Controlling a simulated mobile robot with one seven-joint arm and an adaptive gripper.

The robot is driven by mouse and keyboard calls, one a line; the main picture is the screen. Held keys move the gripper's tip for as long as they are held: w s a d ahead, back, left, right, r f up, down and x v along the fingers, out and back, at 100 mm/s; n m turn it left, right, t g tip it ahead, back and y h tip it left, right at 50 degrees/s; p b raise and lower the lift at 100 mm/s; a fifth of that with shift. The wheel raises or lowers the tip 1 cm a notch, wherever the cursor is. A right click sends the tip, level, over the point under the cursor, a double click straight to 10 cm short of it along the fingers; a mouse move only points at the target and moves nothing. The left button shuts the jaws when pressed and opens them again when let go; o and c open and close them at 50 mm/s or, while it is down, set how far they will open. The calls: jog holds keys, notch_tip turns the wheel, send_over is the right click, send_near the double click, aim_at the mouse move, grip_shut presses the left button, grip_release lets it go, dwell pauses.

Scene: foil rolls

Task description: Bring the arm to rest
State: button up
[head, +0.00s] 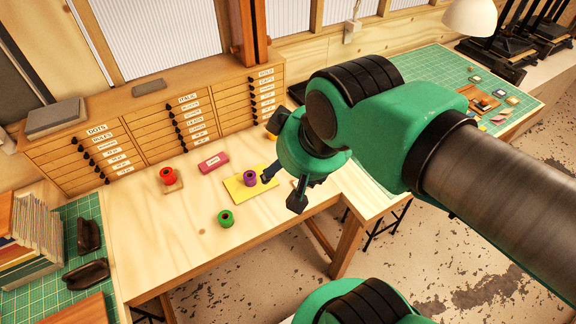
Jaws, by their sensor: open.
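My gripper (283,189) hangs from the green arm over the right part of the wooden bench (160,240). Its dark fingers are apart, with nothing visible between them. A purple roll (250,178) stands upright on a yellow sheet (234,190), just left of the fingers in the picture. A green roll (225,218) stands on bare wood nearer the front edge. A red roll (168,176) stands on a small wooden square at the left. A pink labelled block (214,162) lies between the red and purple rolls. A yellow-orange item at the back is partly hidden by my gripper.
A labelled drawer cabinet (150,139) lines the back of the bench. Books (28,232) and dark objects (88,236) lie on a green mat at the left. Another green mat (440,75) with small items lies at the right. The bench's front left is clear.

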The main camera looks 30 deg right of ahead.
dwell(0.3)
notch_tip(320, 180, down, 16)
jog(key=b, duration=1.6)
